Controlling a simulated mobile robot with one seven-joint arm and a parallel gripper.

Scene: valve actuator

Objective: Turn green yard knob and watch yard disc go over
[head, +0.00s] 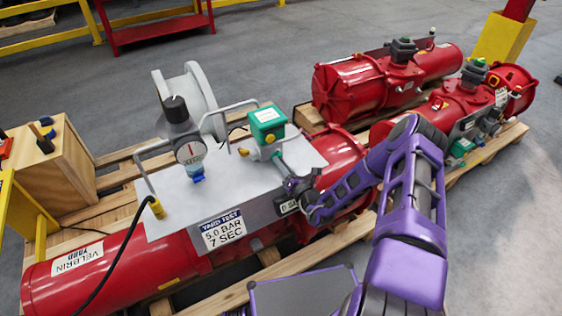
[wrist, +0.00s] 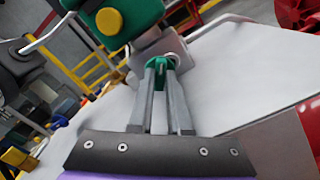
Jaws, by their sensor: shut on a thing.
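The green yard knob (wrist: 159,72) shows between my fingertips in the wrist view, in front of a grey block. My gripper (wrist: 162,68) is shut on it, and the fingers hide most of it. In the head view my gripper (head: 278,158) reaches in from the right, just below a green box (head: 268,121) on the grey panel (head: 235,185). The green box and its yellow button (wrist: 109,21) also show at the top of the wrist view. I cannot make out the yard disc or its state.
A regulator with a round gauge (head: 190,153) and a bent grey pipe stand left of the knob. A yellow-ended black cable (head: 157,208) hangs at the panel's left. Red actuators (head: 362,85) lie on pallets behind. A wooden box (head: 50,165) is at far left.

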